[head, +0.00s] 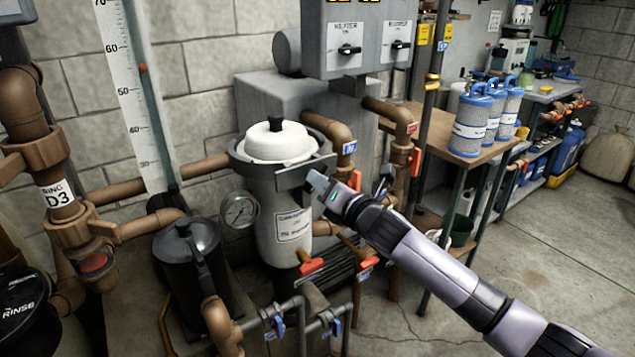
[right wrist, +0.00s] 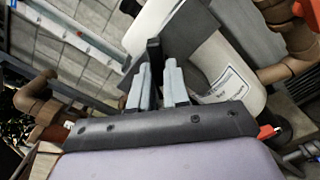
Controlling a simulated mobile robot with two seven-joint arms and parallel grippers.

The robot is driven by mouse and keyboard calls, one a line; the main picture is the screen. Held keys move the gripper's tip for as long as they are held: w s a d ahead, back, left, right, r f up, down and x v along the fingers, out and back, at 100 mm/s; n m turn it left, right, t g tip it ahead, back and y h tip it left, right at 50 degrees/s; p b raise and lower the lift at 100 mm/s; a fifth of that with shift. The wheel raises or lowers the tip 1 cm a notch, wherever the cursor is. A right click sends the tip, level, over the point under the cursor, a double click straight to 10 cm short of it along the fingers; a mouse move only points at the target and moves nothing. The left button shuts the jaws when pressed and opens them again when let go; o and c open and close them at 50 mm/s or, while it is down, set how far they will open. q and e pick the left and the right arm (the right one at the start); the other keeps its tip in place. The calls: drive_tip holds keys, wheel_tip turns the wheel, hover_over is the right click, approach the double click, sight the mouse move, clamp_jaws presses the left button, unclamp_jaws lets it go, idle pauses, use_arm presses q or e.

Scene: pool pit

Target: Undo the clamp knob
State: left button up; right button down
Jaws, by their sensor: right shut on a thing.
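A white filter canister (head: 280,228) with a domed white lid (head: 276,143) and a black lid handle stands left of centre in the head view. A dark grey clamp band (head: 262,170) runs around it below the lid. My right gripper (head: 318,182) is at the band's right front side. In the right wrist view, its two grey fingers (right wrist: 155,82) are shut on a narrow black piece, the clamp knob (right wrist: 154,50), beside the canister (right wrist: 232,85). The fingers hide part of the knob. My left gripper is not in view.
A black lidded pot (head: 187,255) and a pressure gauge (head: 239,210) are left of the canister. Brown pipes and red-handled valves (head: 312,266) surround it. A wooden table (head: 430,130) with blue-topped cartridges (head: 472,120) stands behind right.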

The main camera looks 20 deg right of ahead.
drive_tip(key=n+p, duration=0.4)
drive_tip(key=n, duration=2.2)
drive_tip(key=shift+n+p, duration=0.3)
drive_tip(key=shift+n, duration=0.1)
drive_tip(key=c, duration=1)
unclamp_jaws()
